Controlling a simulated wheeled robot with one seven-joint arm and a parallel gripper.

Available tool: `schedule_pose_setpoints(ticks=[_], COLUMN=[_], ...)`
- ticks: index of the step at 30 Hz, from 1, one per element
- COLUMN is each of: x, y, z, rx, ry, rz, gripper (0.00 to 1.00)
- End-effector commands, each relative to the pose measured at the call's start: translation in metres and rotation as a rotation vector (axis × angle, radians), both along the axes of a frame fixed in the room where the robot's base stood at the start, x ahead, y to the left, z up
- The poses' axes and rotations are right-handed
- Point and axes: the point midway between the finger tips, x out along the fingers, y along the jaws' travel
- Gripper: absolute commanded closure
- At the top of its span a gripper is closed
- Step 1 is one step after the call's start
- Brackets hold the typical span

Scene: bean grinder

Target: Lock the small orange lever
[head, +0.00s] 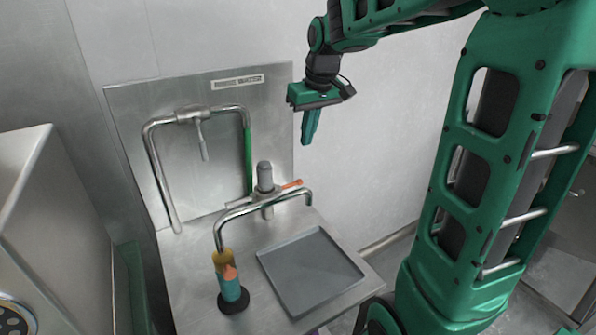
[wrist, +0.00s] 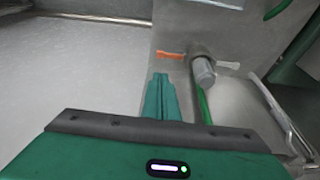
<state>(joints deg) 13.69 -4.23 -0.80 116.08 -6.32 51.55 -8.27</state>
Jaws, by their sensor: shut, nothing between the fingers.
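The small orange lever (head: 291,184) sticks out to the right from a grey metal post (head: 265,178) above the steel counter. In the wrist view the orange lever (wrist: 171,55) lies just beyond my fingertips, left of the grey round post end (wrist: 203,71). My gripper (head: 308,140) is shut and empty, with its fingers pointing down. It is above and a little right of the lever in the head view, apart from it. My shut fingers also show in the wrist view (wrist: 160,80). The far side of the lever's joint is hidden.
A bent metal pipe (head: 262,203) passes in front of the post. A taller pipe (head: 152,150) with a green section (head: 248,165) stands behind. A teal cylinder with an orange part (head: 230,285) and a grey tray (head: 310,270) are on the counter. A wall is behind.

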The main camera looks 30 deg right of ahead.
Motion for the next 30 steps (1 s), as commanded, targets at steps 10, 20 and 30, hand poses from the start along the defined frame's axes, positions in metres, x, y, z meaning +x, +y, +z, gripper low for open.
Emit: schedule_pose_setpoints(ticks=[10, 20, 30], x=[0.017, 0.033, 0.033], y=[0.001, 0.0, 0.0], z=[-0.036, -0.095, -0.132], rx=[0.001, 0.001, 0.001], ry=[-0.002, -0.001, -0.004], rz=[0.011, 0.01, 0.009], gripper=[1.0, 1.0, 1.0])
